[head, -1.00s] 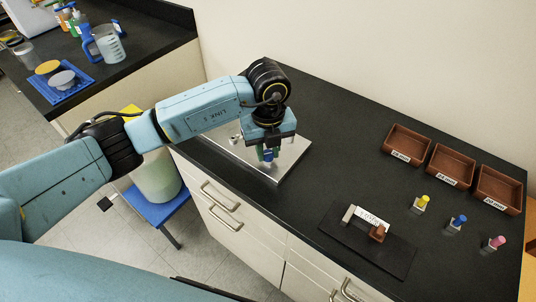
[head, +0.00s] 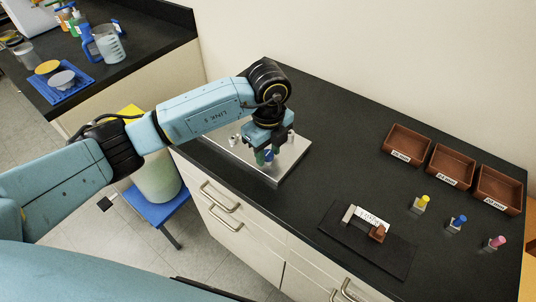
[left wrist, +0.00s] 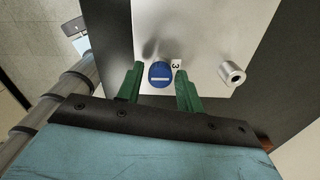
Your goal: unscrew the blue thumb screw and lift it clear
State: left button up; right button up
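The blue thumb screw (left wrist: 160,74) shows its round head with a white slot line in the left wrist view, over a bright metal plate (left wrist: 205,35) beside a label "3". In the head view the screw (head: 268,156) is partly hidden by my left gripper (head: 264,157) above the plate (head: 288,168). The green fingers of my left gripper (left wrist: 160,80) stand on either side of the screw head, with a gap showing on each side. Whether the screw is still seated in the plate cannot be seen. My right gripper is not in view.
A silver cylindrical post (left wrist: 232,73) stands on the plate right of the screw. Three brown trays (head: 452,166) are at the right, with yellow-, blue- and pink-topped small pieces before them. A black mat (head: 340,246) holds a labelled block. Bench between is clear.

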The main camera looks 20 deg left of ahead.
pick_arm(q)
jog(key=m, duration=0.4)
jog(key=shift+m, duration=0.3)
jog(key=m, duration=2.9)
